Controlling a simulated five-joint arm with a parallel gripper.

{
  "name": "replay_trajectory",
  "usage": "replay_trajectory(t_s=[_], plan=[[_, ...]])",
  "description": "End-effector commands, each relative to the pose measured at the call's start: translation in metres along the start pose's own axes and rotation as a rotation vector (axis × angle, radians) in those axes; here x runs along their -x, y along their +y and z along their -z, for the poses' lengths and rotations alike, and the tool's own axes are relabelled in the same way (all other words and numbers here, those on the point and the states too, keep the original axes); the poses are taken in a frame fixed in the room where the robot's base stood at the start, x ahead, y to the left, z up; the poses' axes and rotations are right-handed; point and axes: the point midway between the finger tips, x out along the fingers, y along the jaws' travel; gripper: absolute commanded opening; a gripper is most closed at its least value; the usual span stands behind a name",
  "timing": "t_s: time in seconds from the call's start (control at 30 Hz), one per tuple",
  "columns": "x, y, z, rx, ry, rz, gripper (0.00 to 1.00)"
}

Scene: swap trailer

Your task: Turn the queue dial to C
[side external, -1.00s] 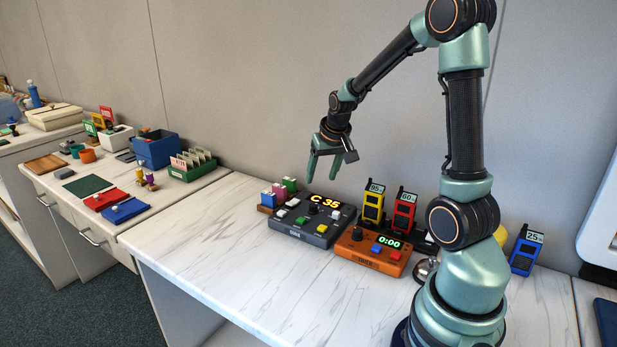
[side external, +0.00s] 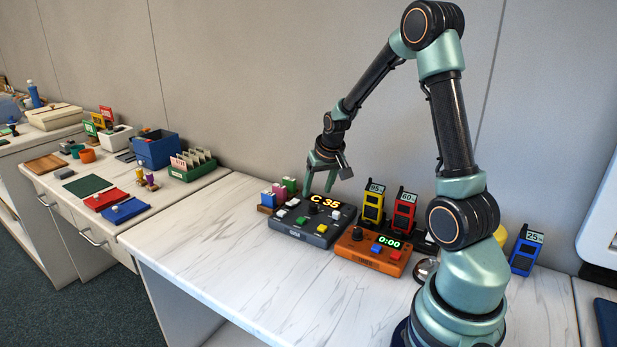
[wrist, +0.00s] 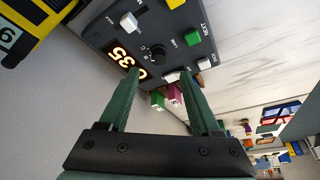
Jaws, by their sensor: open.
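The queue box (side external: 289,228) is a dark grey console with a lit display (side external: 325,202) reading "C 35". It also fills the top of the wrist view, where its display (wrist: 125,58) appears turned. The queue dial (wrist: 157,52) is a small black knob on the box beside the display, with small letters around it. My gripper (side external: 318,193) is open and empty, pointing down above the back part of the box. In the wrist view the open fingers (wrist: 160,73) point toward the dial, which shows just beyond and between their tips. I cannot tell whether they touch anything.
An orange timer box (side external: 352,250) reading "0:00" stands just right of the queue box. Yellow (side external: 373,205) and red (side external: 404,212) handsets stand behind it. Small coloured blocks (side external: 279,192) sit at the back left. The counter in front (side external: 220,255) is clear.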

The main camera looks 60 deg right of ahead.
Motion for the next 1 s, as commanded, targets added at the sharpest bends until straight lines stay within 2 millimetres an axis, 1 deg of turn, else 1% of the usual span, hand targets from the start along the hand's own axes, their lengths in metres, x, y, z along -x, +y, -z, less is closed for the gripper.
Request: replay_trajectory(t_s=[0.03, 0.2, 0.4, 0.6, 0.87, 0.9, 0.97, 1.0], plan=[[-0.009, 0.001, -0.001, 0.0, -0.004, -0.001, 0.64], [-0.035, 0.001, -0.001, 0.0, -0.003, -0.001, 0.64], [-0.056, 0.002, 0.0, 0.0, -0.001, -0.002, 0.64], [-0.065, 0.002, 0.0, 0.0, 0.0, -0.002, 0.64], [-0.066, 0.002, 0.001, 0.0, 0.001, -0.002, 0.64], [-0.066, 0.002, 0.001, 0.0, 0.001, -0.002, 0.6], [-0.066, 0.002, 0.001, 0.0, 0.001, -0.002, 0.38], [-0.066, 0.002, 0.001, 0.0, 0.001, -0.002, 0.22]])
